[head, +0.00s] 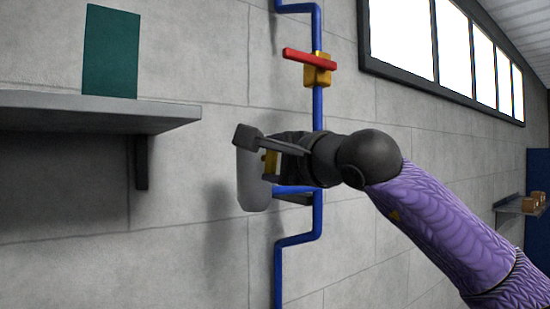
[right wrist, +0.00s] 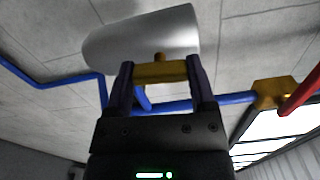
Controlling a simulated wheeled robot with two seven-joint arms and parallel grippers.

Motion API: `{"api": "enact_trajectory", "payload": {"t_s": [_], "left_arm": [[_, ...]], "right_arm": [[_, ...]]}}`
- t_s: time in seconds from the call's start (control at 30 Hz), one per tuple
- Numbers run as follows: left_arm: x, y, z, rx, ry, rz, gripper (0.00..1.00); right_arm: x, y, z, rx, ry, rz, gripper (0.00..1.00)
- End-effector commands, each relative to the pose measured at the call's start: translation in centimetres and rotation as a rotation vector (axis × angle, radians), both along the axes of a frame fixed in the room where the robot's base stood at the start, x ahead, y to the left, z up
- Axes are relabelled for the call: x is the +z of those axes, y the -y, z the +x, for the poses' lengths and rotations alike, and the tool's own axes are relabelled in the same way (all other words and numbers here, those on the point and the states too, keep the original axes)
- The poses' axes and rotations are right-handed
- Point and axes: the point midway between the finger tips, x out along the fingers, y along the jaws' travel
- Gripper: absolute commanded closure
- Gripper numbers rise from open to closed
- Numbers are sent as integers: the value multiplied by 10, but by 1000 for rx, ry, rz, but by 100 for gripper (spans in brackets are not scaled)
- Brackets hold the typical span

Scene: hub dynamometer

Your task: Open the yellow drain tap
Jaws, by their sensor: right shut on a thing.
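The yellow drain tap shows in the right wrist view as a yellow bar (right wrist: 160,73) with a small orange-brown knob on its top, in front of a grey cylinder (right wrist: 140,42). In the head view only a bit of the yellow tap (head: 271,161) shows, beside the grey cylinder (head: 251,185) on the wall. My right gripper (right wrist: 160,80) is shut on the yellow tap, one finger at each end of the bar. In the head view the right gripper (head: 266,158) hides most of the tap and part of the cylinder. My left gripper is not in view.
A blue pipe (head: 318,215) runs up the wall behind my right gripper. Above it sits a valve with a red handle (head: 309,60) on a yellow body (head: 317,76). A grey shelf (head: 100,112) with a green panel (head: 110,50) juts out at left. Windows (head: 440,45) are at upper right.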

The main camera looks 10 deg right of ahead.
Motion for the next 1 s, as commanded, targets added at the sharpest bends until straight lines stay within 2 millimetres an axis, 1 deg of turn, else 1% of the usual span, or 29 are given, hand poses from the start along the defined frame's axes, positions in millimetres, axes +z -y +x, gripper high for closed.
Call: {"api": "enact_trajectory", "payload": {"t_s": [0.2, 0.63, 0.67, 0.7, 0.8, 1.0], "left_arm": [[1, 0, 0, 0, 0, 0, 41], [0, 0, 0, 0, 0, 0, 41], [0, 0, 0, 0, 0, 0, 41], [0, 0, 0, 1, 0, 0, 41], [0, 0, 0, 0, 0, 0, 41], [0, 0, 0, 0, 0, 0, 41]], "right_arm": [[-1, -1, 0, 1, 14, -39, 88], [-2, -1, 0, 0, 15, -47, 88], [-2, -1, 0, 0, 15, -46, 27], [-2, -1, 0, 1, 15, -46, 19], [-2, -1, 0, 0, 15, -46, 0], [-1, 0, 0, 0, 16, -45, 0]]}}
